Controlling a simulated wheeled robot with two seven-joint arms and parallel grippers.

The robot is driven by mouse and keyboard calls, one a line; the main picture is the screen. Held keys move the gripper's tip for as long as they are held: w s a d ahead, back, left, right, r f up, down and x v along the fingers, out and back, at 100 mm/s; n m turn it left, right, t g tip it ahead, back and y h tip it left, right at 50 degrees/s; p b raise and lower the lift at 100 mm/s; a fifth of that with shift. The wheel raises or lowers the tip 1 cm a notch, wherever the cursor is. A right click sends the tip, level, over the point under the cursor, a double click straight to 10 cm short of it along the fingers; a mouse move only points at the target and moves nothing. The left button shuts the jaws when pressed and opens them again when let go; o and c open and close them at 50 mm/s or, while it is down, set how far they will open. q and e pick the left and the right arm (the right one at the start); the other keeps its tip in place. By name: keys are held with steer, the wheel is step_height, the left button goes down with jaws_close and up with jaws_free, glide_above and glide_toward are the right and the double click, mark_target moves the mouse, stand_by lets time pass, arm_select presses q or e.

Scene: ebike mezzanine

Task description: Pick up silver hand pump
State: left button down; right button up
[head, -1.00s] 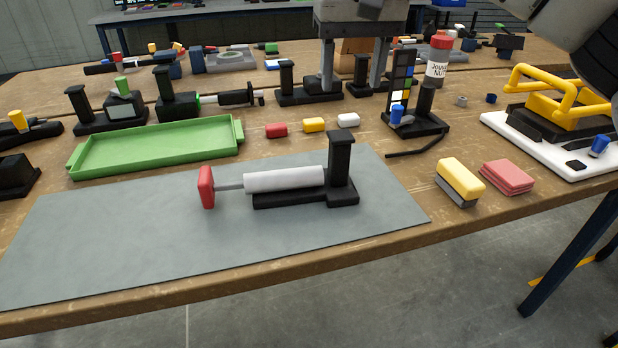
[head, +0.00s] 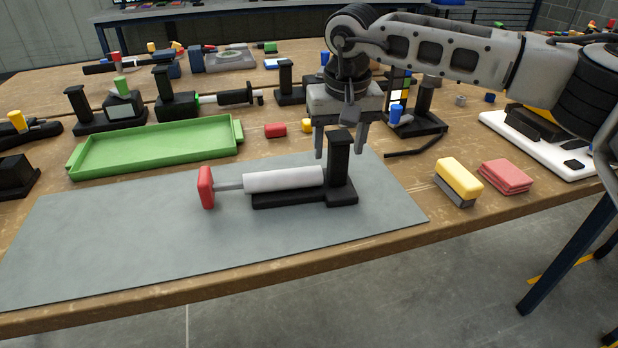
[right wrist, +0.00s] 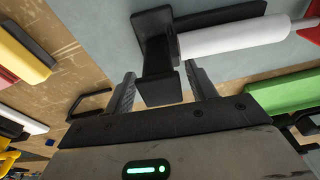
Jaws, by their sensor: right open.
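The silver hand pump (head: 284,180) lies on the grey mat, with a pale barrel, a thin rod and a red handle (head: 206,187) at its left end. A black base with an upright black post (head: 339,160) is at its right end. My right gripper (head: 340,145) is open, fingers pointing down, above and around or just behind the top of the post. In the right wrist view the post's top lies between the two fingers (right wrist: 160,88), and the pump barrel (right wrist: 235,38) extends to the right. I cannot tell whether the fingers touch the post. My left gripper is not in view.
A green tray (head: 155,147) stands behind the mat (head: 120,240). A yellow-topped block (head: 459,178) and a red stack (head: 506,176) are right of the mat. Small red and yellow pieces and black stands are behind. The mat's front and left are clear.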

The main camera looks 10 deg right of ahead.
jaws_close()
steer(key=shift+r, duration=0.15)
